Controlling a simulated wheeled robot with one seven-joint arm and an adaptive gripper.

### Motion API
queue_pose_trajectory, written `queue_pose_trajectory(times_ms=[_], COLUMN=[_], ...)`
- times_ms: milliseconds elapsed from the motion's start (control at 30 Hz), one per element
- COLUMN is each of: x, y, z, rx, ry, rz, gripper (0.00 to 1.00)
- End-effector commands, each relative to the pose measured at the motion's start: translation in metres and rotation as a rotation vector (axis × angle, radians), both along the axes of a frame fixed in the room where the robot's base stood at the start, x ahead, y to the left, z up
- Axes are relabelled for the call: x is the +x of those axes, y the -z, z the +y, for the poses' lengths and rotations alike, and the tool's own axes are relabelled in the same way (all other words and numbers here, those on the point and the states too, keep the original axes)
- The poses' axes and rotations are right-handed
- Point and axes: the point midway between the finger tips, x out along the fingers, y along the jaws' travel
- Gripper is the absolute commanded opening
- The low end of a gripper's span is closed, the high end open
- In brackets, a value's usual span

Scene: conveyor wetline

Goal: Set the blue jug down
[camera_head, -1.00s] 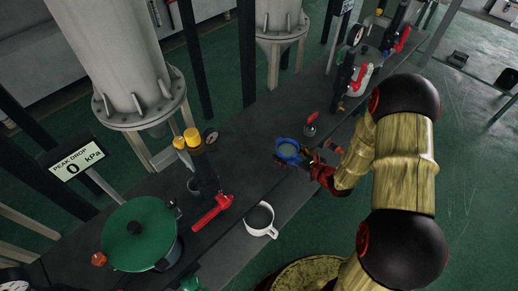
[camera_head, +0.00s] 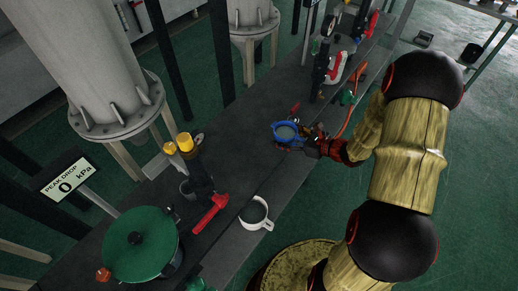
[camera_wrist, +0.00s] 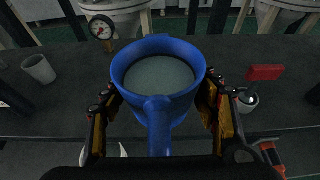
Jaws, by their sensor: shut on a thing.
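The blue jug (camera_head: 286,133) is over the dark bench (camera_head: 245,160), near its front edge in the head view. My gripper (camera_head: 307,146) is shut on it from the right side. In the wrist view the jug (camera_wrist: 158,110) is upright between my two fingers (camera_wrist: 160,112), one against each side. Its handle points towards the wrist camera. A grey, level surface, perhaps liquid, shows inside it. The jug's base is hidden, so I cannot tell whether it touches the bench.
A red-topped item (camera_wrist: 264,73) stands close to the jug, right in the wrist view. A white mug (camera_head: 247,212) stands near the front edge. Bare bench lies behind the jug.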

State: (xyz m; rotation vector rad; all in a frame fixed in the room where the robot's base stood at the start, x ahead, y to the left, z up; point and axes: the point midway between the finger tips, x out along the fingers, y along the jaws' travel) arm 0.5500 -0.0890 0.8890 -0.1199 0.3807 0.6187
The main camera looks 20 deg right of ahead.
Motion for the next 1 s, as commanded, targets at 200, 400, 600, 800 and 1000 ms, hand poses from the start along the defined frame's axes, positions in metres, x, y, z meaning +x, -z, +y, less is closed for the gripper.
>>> queue_pose_trajectory(times_ms=[200,400,600,800,1000], x=[0.021,0.033,0.041,0.044,0.046], y=[0.023,0.053,0.069,0.076,0.102], z=[0.041,0.064,0.076,0.082,0.085], rx=[0.0,0.001,0.001,0.001,0.002], ry=[-0.004,-0.001,0.0,0.0,0.002], rz=[0.0,0.001,-0.001,-0.001,0.001], gripper=[0.14,0.14,0.14,0.14,0.14])
